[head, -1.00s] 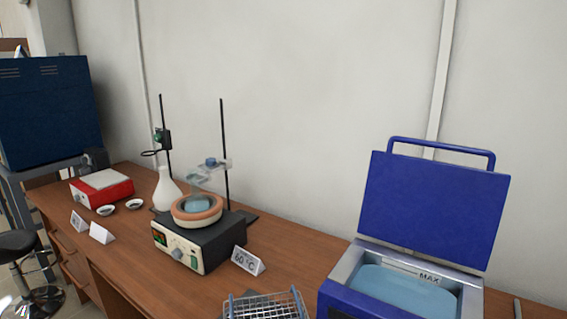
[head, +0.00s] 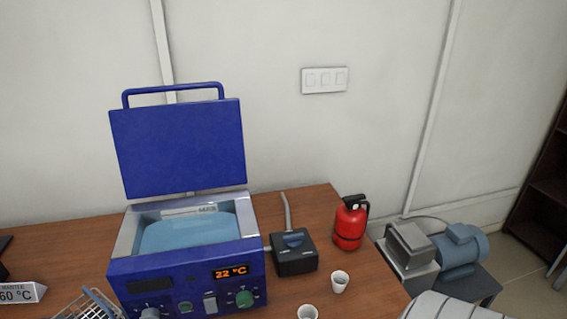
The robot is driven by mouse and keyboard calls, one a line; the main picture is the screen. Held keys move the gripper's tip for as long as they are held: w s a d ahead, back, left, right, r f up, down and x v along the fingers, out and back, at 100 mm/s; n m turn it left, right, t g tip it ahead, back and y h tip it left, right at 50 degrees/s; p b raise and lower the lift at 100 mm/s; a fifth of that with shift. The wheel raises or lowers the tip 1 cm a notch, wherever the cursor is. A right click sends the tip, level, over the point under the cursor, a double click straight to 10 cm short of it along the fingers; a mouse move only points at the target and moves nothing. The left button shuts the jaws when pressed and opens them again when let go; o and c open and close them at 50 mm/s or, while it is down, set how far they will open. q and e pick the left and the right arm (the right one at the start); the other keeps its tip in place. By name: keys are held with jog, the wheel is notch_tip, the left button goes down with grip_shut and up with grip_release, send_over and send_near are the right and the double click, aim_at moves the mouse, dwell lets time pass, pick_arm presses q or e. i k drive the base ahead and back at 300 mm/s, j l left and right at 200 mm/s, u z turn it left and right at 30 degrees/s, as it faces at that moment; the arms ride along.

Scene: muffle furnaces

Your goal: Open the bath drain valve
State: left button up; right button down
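The blue water bath (head: 188,270) stands on the wooden bench at left of centre, with its lid (head: 180,148) raised. Pale blue water (head: 188,234) fills its tank, and its orange display (head: 231,272) reads 22 °C. A dark box (head: 296,264) with a blue handle (head: 294,240) on top sits just right of the bath; it looks like the drain valve. The handle lies roughly crosswise in the picture. A grey hose (head: 286,211) runs back from the box. The labels on the box are too small to read. Neither gripper is in view.
Two white cups (head: 339,282) stand in front and right of the box. A red canister (head: 350,224) stands near the bench's right end. A wire basket (head: 88,305) is at lower left. A blue-grey motor unit (head: 460,250) stands beyond the bench. A pale ribbed shape shows at lower right.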

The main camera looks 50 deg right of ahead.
aim_at(292, 241)
jog(key=z, duration=1.6)
